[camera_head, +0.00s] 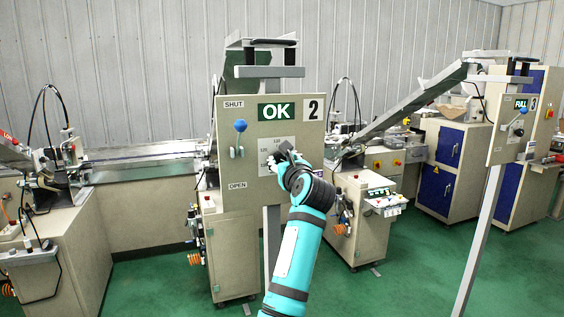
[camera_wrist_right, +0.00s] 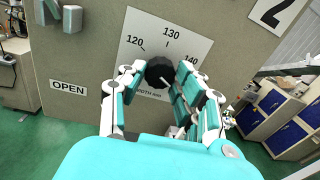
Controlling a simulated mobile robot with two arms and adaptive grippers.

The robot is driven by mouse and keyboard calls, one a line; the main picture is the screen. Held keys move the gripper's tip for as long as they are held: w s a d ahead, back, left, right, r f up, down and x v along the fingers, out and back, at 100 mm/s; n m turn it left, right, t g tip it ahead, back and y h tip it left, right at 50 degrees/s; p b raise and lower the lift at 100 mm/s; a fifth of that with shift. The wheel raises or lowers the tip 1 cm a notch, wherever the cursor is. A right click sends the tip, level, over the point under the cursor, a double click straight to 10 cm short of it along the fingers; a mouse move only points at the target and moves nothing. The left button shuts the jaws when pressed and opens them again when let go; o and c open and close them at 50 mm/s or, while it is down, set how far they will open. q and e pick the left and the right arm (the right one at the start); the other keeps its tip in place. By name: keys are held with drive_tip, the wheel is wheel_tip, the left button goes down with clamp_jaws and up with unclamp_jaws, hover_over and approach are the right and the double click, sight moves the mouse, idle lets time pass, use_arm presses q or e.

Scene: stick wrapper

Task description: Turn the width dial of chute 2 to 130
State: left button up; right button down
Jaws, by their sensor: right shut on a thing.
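The chute 2 panel (camera_head: 228,172) is a beige plate with a green OK sign (camera_head: 275,111) and a number 2 sign (camera_head: 313,106). The width dial is a black knob (camera_wrist_right: 159,71) on a white scale plate (camera_wrist_right: 190,45) marked 120, 130 and 140, in the right wrist view. My right gripper (camera_head: 286,154) is at the panel's lower right part and hides the knob in the head view. In the wrist view its fingers (camera_wrist_right: 154,76) are shut on the knob from both sides. My left gripper is not in view.
A blue-ball lever (camera_head: 240,127) stands left of the scale, between SHUT and OPEN labels. The chute 3 panel (camera_head: 505,150), showing FULL, stands on a post at the right. Beige machines (camera_head: 55,250) stand left and behind. Green floor (camera_head: 400,280) is clear in front.

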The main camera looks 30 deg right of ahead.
drive_tip(key=shift+n, duration=0.3)
drive_tip(key=n+p, duration=0.1)
drive_tip(key=n, duration=0.3)
drive_tip(key=shift+n, duration=0.3)
drive_tip(key=n, duration=0.6)
drive_tip(key=shift+f+n+t+p, duration=0.1)
drive_tip(key=shift+n+t+p, duration=0.25)
drive_tip(key=shift+n+t, duration=0.05)
drive_tip(key=n+y, duration=0.1)
drive_tip(key=n, duration=0.5)
drive_tip(key=shift+d+n, duration=0.1)
drive_tip(key=shift+n, duration=0.3)
drive_tip(key=n+y+p, duration=0.1)
drive_tip(key=n, duration=0.5)
drive_tip(key=shift+f, duration=0.1)
